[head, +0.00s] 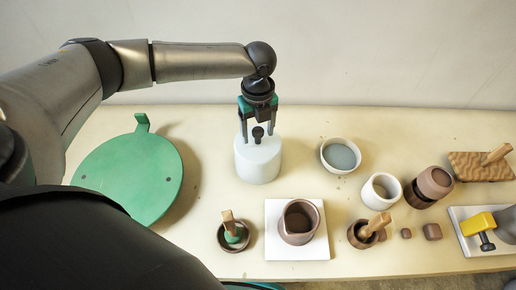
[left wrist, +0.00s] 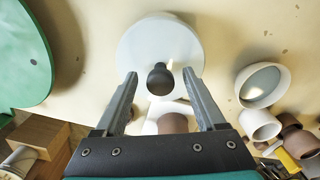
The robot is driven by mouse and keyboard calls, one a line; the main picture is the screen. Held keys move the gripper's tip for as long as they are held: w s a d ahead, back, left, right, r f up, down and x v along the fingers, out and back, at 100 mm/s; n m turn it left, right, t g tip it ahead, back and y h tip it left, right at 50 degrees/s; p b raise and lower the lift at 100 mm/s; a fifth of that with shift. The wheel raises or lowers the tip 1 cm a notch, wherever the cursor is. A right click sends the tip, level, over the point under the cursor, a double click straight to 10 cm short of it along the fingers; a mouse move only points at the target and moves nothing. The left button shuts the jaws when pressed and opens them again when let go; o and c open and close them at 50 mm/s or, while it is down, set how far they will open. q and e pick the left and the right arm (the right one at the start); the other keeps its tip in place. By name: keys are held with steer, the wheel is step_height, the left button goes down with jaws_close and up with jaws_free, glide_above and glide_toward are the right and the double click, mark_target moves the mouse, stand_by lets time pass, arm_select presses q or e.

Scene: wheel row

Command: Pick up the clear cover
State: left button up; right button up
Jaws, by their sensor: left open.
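The clear cover (head: 258,162) is a pale, whitish cylinder with a dark knob (head: 258,135) on top. It stands upright on the table, left of the middle. My left gripper (head: 258,123) points down over it and is open, with one finger on each side of the knob. In the left wrist view the cover (left wrist: 140,42) lies below the fingers, and the dark knob (left wrist: 160,80) sits in the gap between the fingertips (left wrist: 160,74). I see a gap on both sides of the knob. What the cover may hold cannot be made out. My right gripper is not in view.
A green round board (head: 130,175) lies left of the cover. A bowl of grey-blue matter (head: 341,156) stands to the right. In front are a small dark bowl (head: 234,236) and a brown pot (head: 299,222) on a white tile. Several pots and tools fill the right side.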

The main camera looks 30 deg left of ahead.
arm_select(q)
steer(key=shift+c, duration=0.2)
jaws_close()
stand_by(0.4)
stand_by(0.9)
